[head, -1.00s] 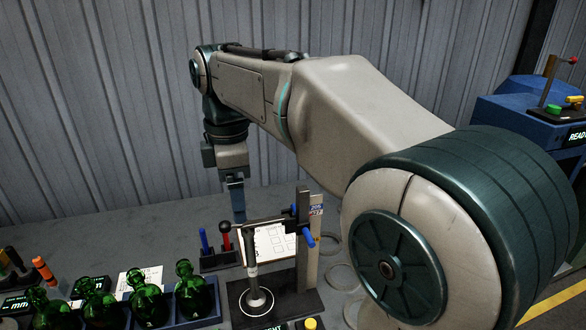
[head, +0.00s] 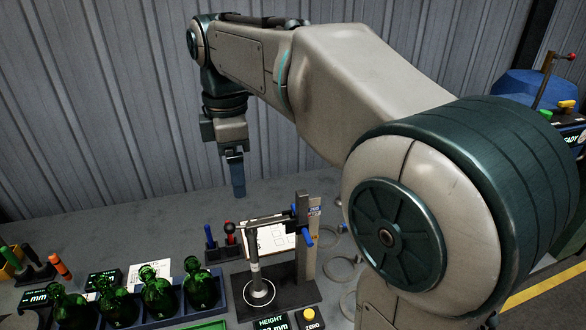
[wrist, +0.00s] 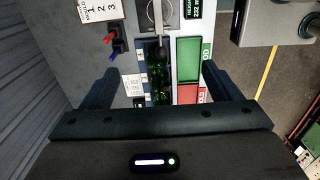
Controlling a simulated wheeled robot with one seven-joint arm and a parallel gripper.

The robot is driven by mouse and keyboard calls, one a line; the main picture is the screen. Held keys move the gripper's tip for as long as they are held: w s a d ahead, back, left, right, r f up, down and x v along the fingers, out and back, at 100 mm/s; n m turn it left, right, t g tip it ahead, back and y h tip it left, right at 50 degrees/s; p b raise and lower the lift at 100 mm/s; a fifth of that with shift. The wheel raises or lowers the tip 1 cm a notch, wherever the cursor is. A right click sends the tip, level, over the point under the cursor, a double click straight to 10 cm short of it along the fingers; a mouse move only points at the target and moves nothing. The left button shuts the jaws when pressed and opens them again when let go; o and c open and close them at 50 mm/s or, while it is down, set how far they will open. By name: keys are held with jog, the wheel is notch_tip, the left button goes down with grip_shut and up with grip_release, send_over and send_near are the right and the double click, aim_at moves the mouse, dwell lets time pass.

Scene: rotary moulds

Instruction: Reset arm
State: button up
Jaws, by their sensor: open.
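My gripper (head: 237,178) hangs pointing down in the head view, in the air above the back of the grey bench. In the wrist view its two dark fingers stand wide apart, with nothing between the tips (wrist: 166,82). My arm reaches across from the right and bends down at the far left. Several green glass bottles (head: 158,294) stand in a dark rack at the front left, apart from the gripper. The height gauge (head: 304,240) stands on the bench in front of and to the right of the gripper.
A holder with blue and red handles (head: 222,242) stands beside the gauge, near a paper sheet. Metal rings (head: 340,269) lie to its right. The wrist view shows a green tray (wrist: 188,60) and a red tray (wrist: 188,95). A corrugated wall (head: 90,100) closes the back.

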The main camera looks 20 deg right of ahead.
jog(key=s+d+f+m+t, duration=0.2)
jog(key=s+d+f+m, duration=0.3)
jog(key=s+f+m, duration=0.2)
jog(key=s+d+f+m+t+b, duration=0.1)
jog(key=s+d+f+m, duration=0.4)
jog(key=m, duration=0.6)
notch_tip(320, 180, down, 3)
jog(key=shift+s+d+r+t, duration=0.15)
jog(key=shift+s+t, duration=0.25)
jog(key=shift+s, duration=0.75)
dwell(2.4)
